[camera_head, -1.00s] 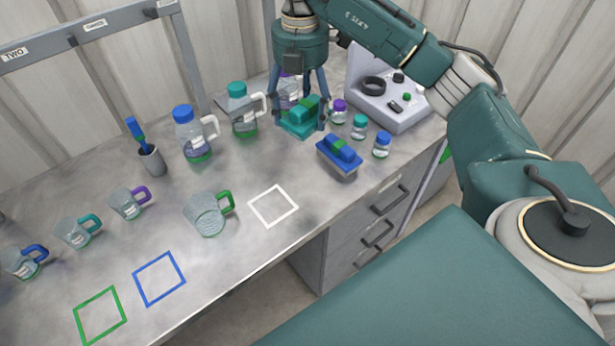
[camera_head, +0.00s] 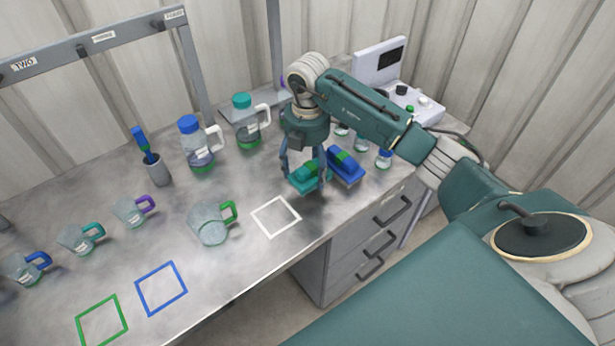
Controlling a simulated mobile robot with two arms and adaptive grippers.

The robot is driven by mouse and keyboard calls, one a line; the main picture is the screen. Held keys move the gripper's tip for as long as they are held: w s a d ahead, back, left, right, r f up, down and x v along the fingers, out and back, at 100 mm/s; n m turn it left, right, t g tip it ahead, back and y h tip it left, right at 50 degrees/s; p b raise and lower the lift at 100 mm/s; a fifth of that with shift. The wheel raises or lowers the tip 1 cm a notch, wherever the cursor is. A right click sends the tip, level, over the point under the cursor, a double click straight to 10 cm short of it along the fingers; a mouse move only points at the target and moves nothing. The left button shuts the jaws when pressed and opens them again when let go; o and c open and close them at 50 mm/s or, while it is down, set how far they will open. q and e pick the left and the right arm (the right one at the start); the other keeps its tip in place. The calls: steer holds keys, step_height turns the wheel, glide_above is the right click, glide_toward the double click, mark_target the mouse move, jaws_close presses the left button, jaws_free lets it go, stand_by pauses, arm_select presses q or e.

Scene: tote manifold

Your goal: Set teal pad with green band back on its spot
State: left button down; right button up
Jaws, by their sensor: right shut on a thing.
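The teal pad with a green band (camera_head: 300,183) is between the fingers of my right gripper (camera_head: 305,180), which is shut on it. The pad is just left of a blue pad with a green part (camera_head: 345,167), very close to it. I cannot tell whether the teal pad touches the bench top or hangs slightly above it. The gripper fingers and hand hide part of it. No mark for its spot shows beneath it. My left gripper is not in view.
A white square outline (camera_head: 276,217) lies empty in front, left of the pads. Jugs (camera_head: 197,146) stand at the back; small jars (camera_head: 384,158) stand right of the pads. Blue (camera_head: 161,288) and green (camera_head: 102,322) outlines are empty.

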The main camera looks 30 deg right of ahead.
mark_target(307, 180)
step_height(307, 180, down, 4)
steer(key=shift+r+p, duration=0.15)
steer(key=shift+p, duration=0.25)
steer(key=shift+f, duration=0.25)
steer(key=shift+f, duration=0.15)
steer(key=o, duration=1.1)
